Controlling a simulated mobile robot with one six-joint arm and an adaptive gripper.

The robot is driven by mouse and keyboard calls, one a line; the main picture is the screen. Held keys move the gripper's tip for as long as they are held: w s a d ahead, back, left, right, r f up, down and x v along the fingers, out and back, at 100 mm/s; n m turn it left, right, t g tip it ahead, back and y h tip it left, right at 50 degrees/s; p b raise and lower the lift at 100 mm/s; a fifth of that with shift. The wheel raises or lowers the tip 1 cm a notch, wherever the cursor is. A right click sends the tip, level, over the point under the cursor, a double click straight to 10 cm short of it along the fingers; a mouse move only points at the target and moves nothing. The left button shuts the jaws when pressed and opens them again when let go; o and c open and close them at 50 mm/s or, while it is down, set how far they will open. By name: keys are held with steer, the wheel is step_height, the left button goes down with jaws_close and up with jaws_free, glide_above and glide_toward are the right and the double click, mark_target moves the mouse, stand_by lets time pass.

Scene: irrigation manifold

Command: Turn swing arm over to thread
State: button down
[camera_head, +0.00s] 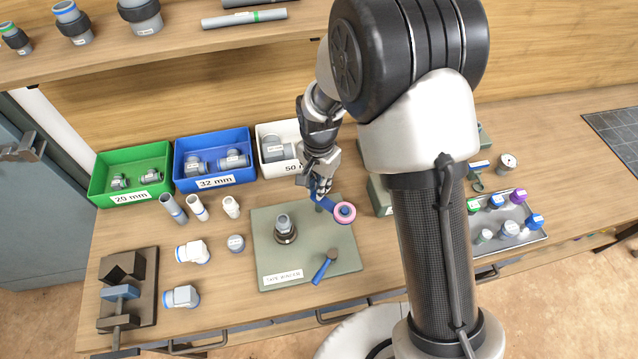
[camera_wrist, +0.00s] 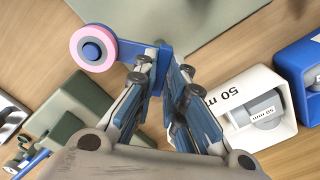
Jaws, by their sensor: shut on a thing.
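The tape winder (camera_head: 262,245) is a grey-green plate on the bench. A grey threaded fitting (camera_head: 283,224) stands upright in a dark round holder on its left part. The blue swing arm (camera_head: 328,204) carries a pink tape roll (camera_head: 345,212) at its end and lies on the plate's right side, apart from the fitting. My gripper (camera_head: 320,186) is shut on the blue arm near the plate's back edge. In the wrist view, the swing arm (camera_wrist: 119,50) and pink roll (camera_wrist: 92,48) extend left of my gripper (camera_wrist: 164,62). The fitting is out of that view.
Green (camera_head: 131,172), blue (camera_head: 214,156) and white (camera_head: 268,132) bins stand behind. Loose fittings lie left of the plate. A tray (camera_head: 516,243) of fittings sits right, beyond my arm.

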steer(key=shift+m, duration=7.9)
steer(key=c, duration=1.6)
jaws_free()
steer(key=shift+c, duration=0.2)
steer(key=shift+r, duration=0.1)
step_height(320, 180, up, 12)
